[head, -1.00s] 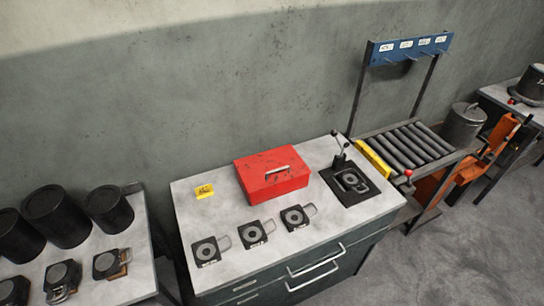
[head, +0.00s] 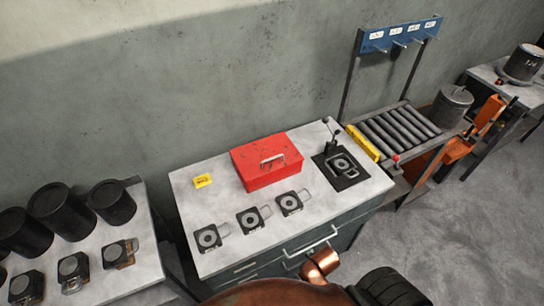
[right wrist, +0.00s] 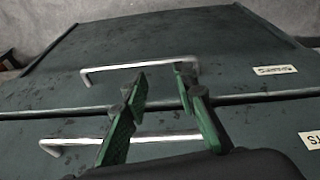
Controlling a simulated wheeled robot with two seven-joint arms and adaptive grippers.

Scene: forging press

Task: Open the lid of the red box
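The red box (head: 267,161) sits on the grey-topped workbench, its lid shut. A metal handle (head: 272,160) shows on its upper front. My right gripper (right wrist: 160,82) shows in the right wrist view with its green fingers apart and nothing between them. It is in front of the bench's dark drawer fronts, near two drawer handles; the red box is not in that view. In the head view, part of my arm shows at the bottom edge, but no fingers. My left gripper is not in view.
Several dies with handles (head: 249,221) lie in front of the box. A yellow tag (head: 203,181) is to its left. A lever fixture (head: 341,168) stands to its right. A roller conveyor (head: 399,131) is farther right. Black cylinders (head: 55,212) stand on the left table.

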